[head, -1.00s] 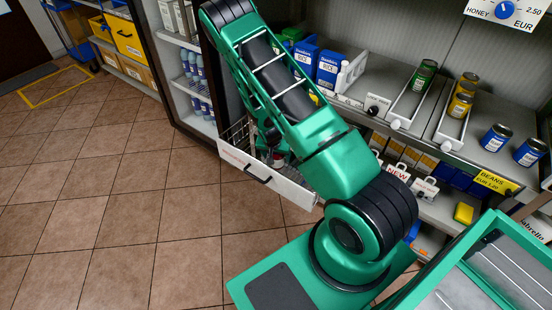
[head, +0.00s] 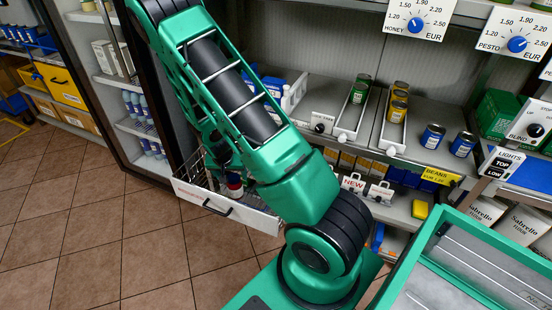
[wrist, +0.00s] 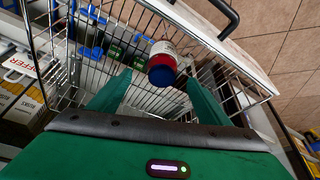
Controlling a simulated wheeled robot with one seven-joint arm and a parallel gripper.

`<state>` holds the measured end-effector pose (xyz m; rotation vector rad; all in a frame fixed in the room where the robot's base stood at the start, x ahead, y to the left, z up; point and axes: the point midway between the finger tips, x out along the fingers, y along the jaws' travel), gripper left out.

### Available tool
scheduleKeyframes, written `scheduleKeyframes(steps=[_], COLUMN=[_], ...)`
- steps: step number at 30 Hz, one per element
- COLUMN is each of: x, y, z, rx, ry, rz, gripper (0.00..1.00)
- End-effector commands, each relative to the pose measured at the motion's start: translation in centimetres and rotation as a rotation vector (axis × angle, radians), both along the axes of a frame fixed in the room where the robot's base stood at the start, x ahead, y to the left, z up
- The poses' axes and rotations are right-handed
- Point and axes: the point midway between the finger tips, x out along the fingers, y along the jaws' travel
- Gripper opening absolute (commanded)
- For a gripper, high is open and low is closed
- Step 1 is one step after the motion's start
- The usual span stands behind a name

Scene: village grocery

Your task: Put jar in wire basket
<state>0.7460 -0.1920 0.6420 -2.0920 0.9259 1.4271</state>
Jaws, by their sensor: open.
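The jar (wrist: 162,66), with a blue lid, a red band and a pale label, is inside the wire basket, seen from above in the wrist view. Its lower part is hard to make out. In the head view, part of the jar (head: 234,186) shows beside my arm. The wire basket (head: 218,204) has a white front panel with a dark handle; its wire grid (wrist: 95,50) fills much of the wrist view. My gripper (wrist: 158,80) is open, its two green fingers apart on either side of the jar's lid. In the head view my arm mostly hides the gripper.
Shelves hold green and yellow cans (head: 398,102), blue cans (head: 432,137) and blue rice packs (head: 273,88). Tiled floor (head: 120,245) in front is clear.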

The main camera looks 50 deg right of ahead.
Motion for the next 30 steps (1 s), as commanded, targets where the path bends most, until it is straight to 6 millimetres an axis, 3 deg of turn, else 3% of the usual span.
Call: scheduleKeyframes(steps=[5,14,21,30], x=[-1.7,-7.5,-13.5,-22.4], y=[-1.1,-2.2,-2.2,-0.9], z=[5.9,15.6,22.3,28.7], rx=[0.013,0.055,0.104,0.176], ry=[0.037,0.125,0.184,0.241], rz=[0.002,0.034,0.080,0.154], gripper=[0.71,0.71,0.71,0.71])
